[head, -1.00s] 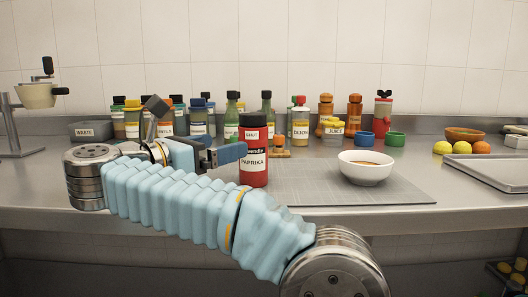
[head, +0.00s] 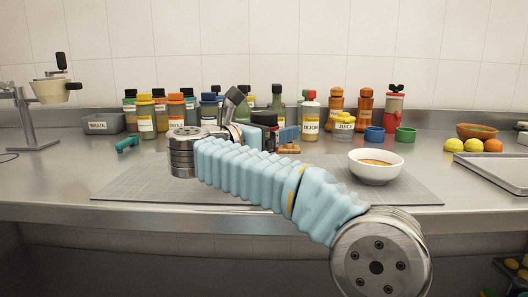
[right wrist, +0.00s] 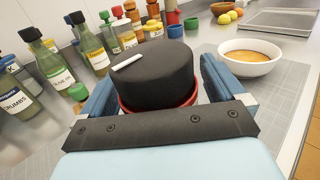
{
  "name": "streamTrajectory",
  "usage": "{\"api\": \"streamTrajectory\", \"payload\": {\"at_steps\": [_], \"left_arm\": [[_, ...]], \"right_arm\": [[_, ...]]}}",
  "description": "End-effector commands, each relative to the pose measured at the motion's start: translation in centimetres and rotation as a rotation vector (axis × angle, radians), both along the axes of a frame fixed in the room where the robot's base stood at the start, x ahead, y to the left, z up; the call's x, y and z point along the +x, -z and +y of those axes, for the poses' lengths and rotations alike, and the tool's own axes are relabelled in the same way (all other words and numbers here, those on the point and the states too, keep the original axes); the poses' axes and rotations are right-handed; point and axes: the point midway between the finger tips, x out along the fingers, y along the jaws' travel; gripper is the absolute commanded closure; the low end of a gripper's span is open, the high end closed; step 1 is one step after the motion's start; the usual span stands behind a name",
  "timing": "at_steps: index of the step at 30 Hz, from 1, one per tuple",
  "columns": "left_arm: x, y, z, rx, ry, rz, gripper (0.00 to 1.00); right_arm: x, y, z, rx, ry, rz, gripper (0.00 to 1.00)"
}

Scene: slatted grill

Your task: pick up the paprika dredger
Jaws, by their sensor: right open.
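The paprika dredger stands on the counter mat, mostly hidden behind my right arm in the head view; its black cap (head: 265,118) and a little red show. In the right wrist view its round black cap (right wrist: 155,72), with a white mark on top and a red rim below, fills the middle. My right gripper (right wrist: 160,95) is open, with one blue finger on each side of the dredger. It also shows in the head view (head: 268,134). Whether the fingers touch the dredger I cannot tell. My left gripper is not in view.
A white bowl of orange-brown contents (head: 376,167) stands to the right on the grey mat (head: 415,190). Several bottles and shakers line the back, with a "JUICY" jar (head: 344,122) among them. A teal object (head: 127,144) lies at left. A metal tray (head: 490,168) lies far right.

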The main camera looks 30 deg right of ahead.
Motion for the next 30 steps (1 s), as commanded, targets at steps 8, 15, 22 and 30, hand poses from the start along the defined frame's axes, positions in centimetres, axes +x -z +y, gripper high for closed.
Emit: {"api": "streamTrajectory", "payload": {"at_steps": [8, 15, 22, 30], "left_arm": [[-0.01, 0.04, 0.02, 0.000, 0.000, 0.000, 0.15], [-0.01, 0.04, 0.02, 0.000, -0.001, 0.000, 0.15], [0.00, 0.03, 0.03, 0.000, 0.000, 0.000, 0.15], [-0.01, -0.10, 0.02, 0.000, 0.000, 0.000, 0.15]], "right_arm": [[-0.01, 0.02, 0.05, 0.000, 0.000, 0.000, 0.30], [-0.01, 0.02, 0.06, 0.000, 0.000, 0.000, 0.67], [-0.03, -0.03, 0.06, -0.001, 0.000, -0.001, 0.89], [0.00, -0.66, 0.08, 0.000, -0.001, -0.002, 0.89]]}}
